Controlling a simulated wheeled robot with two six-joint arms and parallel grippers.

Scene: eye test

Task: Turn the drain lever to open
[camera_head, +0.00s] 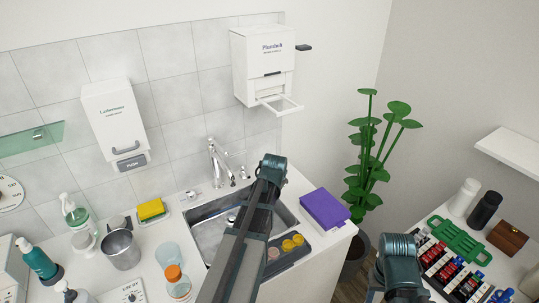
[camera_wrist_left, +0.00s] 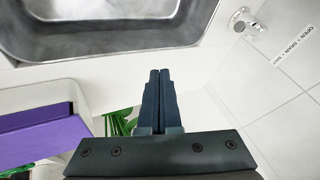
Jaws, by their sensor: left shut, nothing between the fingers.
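The drain lever (camera_wrist_left: 246,24) is a small chrome fitting on the tiled wall, at the upper right of the left wrist view. A label (camera_wrist_left: 293,45) beside it reads "OPEN - DRAIN - SHUT". In the head view a small chrome fitting (camera_head: 244,173) right of the faucet looks like this lever; its setting is too small to tell. My left gripper (camera_wrist_left: 158,72) is shut and empty, apart from the lever, which lies up and right of its fingertips. In the head view my left arm ends near the sink's back right, its fingers hidden. My right gripper's fingers are not seen.
The steel sink (camera_wrist_left: 75,50) has a chrome faucet (camera_head: 216,162). A purple block (camera_head: 325,209) lies right of it. A white dispenser (camera_head: 262,65) hangs above. Left are a yellow sponge (camera_head: 151,209) and a metal cup (camera_head: 121,250). A plant (camera_head: 372,165) stands beyond the counter's right end.

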